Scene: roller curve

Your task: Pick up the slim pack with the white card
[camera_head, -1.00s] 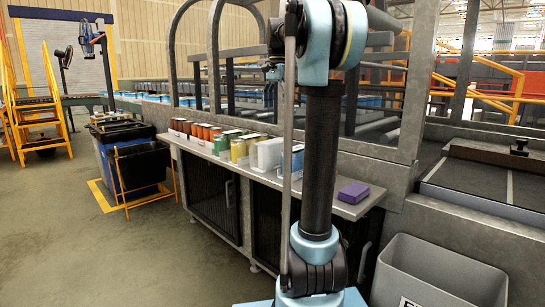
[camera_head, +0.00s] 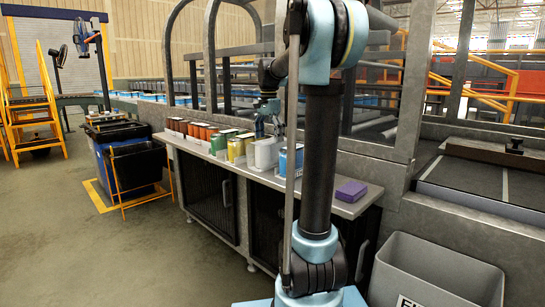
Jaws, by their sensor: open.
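A row of packs stands along the grey bench top (camera_head: 325,200). A white pack (camera_head: 264,154) stands towards the right of the row, just left of my upright arm. It is the whitest pack in the row; its card is too small to make out. A blue pack (camera_head: 284,163) stands beside it, partly hidden by my arm. My gripper (camera_head: 270,127) hangs pointing down just above the white and blue packs, open. I cannot tell whether its fingers touch either pack.
Yellow (camera_head: 236,149), green (camera_head: 218,144) and orange packs (camera_head: 199,132) stand close by on the left. A purple block (camera_head: 351,191) lies alone on the right end of the bench. A metal frame rises behind. A grey bin (camera_head: 435,275) stands front right.

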